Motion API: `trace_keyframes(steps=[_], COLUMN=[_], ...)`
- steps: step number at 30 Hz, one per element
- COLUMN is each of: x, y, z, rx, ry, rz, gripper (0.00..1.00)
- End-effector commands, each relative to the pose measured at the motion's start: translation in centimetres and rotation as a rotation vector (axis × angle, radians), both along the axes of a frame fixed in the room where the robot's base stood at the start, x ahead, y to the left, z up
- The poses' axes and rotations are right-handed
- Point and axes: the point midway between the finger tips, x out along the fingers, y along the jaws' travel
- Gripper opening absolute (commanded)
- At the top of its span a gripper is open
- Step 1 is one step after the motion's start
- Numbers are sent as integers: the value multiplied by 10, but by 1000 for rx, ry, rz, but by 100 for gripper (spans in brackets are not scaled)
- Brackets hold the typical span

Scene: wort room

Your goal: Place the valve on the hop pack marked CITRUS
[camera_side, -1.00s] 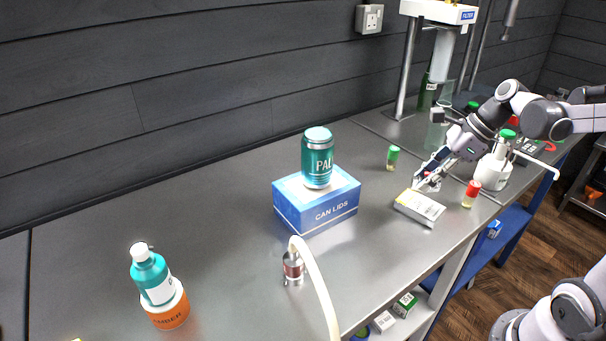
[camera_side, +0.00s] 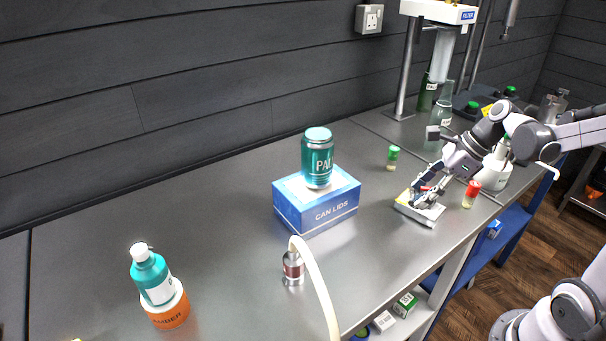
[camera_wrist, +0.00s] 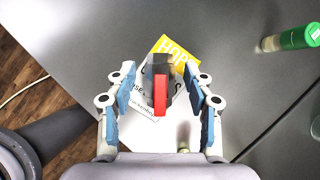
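The valve (camera_wrist: 160,88), a grey body with a red handle, is on the hop pack (camera_wrist: 180,50), as far as the views show. The pack is a flat white packet with a yellow end reading HOPS; the valve covers most of its other large lettering. In the side view the pack (camera_side: 431,217) lies on the bench, partly hidden by my gripper (camera_side: 421,192). In the wrist view my gripper (camera_wrist: 162,78) is open, with its blue-padded fingers on both sides of the valve and a gap to each.
A red-capped vial (camera_side: 470,195) stands just right of the pack, and a green-capped vial (camera_side: 392,158) behind it. A white bottle (camera_side: 494,172) is near my arm. The blue CAN LIDS box (camera_side: 318,202) bears a teal can (camera_side: 318,158). Bench is clear between box and pack.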

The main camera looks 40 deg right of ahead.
Motion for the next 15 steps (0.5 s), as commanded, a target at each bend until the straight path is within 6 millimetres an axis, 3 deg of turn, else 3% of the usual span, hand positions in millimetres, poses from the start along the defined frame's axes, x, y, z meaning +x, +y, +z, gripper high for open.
trace_keyframes(steps=[8, 15], x=[0, -8], y=[0, -8], z=[2, 22], rx=[0, 0], ry=[0, 0], rz=[0, -4], gripper=[52, 52])
